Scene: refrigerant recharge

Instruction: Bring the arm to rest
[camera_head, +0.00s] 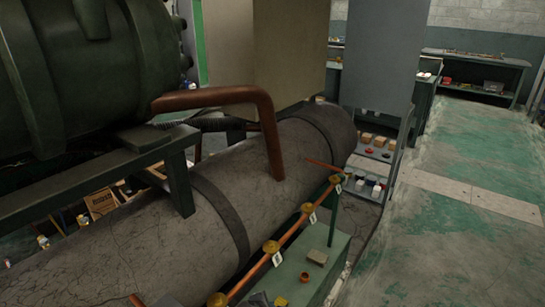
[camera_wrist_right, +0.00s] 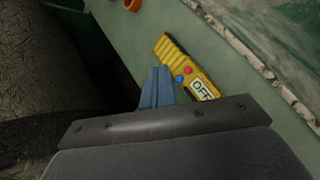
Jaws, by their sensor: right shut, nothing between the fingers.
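My right gripper (camera_head: 258,299) shows only as a small dark shape at the bottom edge of the head view, above the green bench (camera_head: 325,273). In the right wrist view its blue-grey fingers (camera_wrist_right: 158,88) are together, with nothing between them. A yellow device (camera_wrist_right: 186,65) with a red button, a blue button and an "OFF" label lies on the green surface just beyond and to the right of the fingertips. I cannot tell whether the fingers touch it; they look apart from its grip. My left gripper is in neither view.
A copper pipe with brass valves (camera_head: 271,247) and white tags runs along the large grey cylinder (camera_head: 200,240). A grey shelf (camera_head: 370,165) stands behind. The floor (camera_head: 450,240) at right is clear.

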